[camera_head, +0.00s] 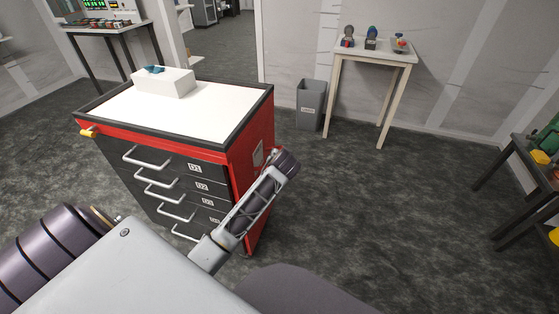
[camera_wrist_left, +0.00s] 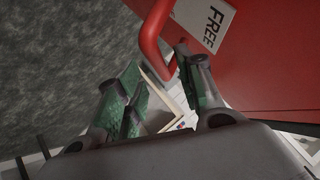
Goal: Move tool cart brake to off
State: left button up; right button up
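The tool cart (camera_head: 250,156) is red with dark drawers and a white top; it stands left of centre in the head view. In the left wrist view, a bent red bar (camera_wrist_left: 152,38), which looks like the brake lever, stands out beside the red cart side (camera_wrist_left: 265,65). A white label (camera_wrist_left: 205,20) reading FREE is next to it. My left gripper (camera_wrist_left: 163,88) is open, with green-padded fingers on either side of the bar's lower end; contact cannot be told. In the head view my left arm reaches the cart's right side and hides the fingers. My right gripper is not in view.
A white box (camera_head: 165,83) sits on the cart top. A yellow piece (camera_head: 88,132) is at its front left corner. A grey bin (camera_head: 310,104) and small table (camera_head: 372,55) stand behind right. A dark bench (camera_head: 530,150) is far right. Open floor lies between.

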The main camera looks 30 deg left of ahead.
pick_arm(q)
jog(key=v, duration=0.6)
jog(key=shift+s+d+r, duration=0.15)
jog(key=shift+d+r, duration=0.05)
jog(key=shift+r, duration=0.05)
dwell(0.6)
